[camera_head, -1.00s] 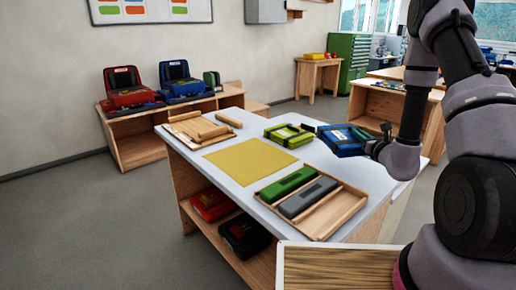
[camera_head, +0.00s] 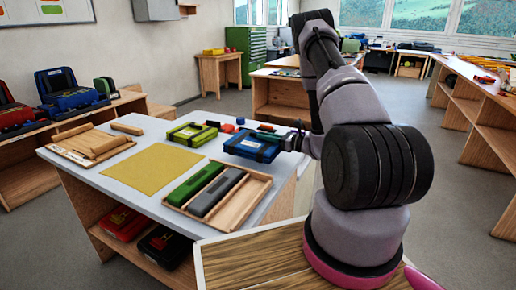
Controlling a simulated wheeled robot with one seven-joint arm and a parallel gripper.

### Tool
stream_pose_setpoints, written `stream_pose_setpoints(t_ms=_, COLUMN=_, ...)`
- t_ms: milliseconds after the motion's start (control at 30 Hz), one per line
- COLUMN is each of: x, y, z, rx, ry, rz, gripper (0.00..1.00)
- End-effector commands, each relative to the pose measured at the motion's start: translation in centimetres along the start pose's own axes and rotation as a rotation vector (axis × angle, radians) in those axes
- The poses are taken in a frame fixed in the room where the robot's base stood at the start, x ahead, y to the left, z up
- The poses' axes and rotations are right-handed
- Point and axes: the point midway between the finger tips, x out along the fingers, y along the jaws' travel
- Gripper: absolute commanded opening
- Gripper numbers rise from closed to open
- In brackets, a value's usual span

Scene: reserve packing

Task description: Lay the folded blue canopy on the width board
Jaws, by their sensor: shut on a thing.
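The folded blue canopy (camera_head: 252,146) is a flat blue bundle with dark straps and a pale label, at the right side of the white table. My gripper (camera_head: 284,143) is at its right edge, shut on it; the fingers are small and partly hidden. I cannot tell whether the bundle rests on the table or hangs just above it. The width board (camera_head: 72,150) seems to be the pale wooden board with raised wooden strips at the table's far left. It holds no bundle.
A yellow mat (camera_head: 150,169) lies bare mid-table. A green bundle (camera_head: 191,134) lies behind it. A wooden tray (camera_head: 238,199) with a green and a grey roll is in front. Small orange and red items stand behind the canopy. Red and black packs sit on the shelf below.

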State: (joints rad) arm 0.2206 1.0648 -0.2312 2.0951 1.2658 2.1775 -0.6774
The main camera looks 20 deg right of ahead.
Motion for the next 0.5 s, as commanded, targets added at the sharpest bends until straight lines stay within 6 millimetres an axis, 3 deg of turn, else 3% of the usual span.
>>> stream_pose_setpoints(t_ms=333, x=0.1, y=0.0, z=-4.2, rx=0.001, ry=0.000, rz=0.001, gripper=0.00)
stream_pose_setpoints(t_ms=500, x=0.1, y=0.0, z=-5.1, rx=0.000, ry=-0.001, rz=0.000, gripper=0.00)
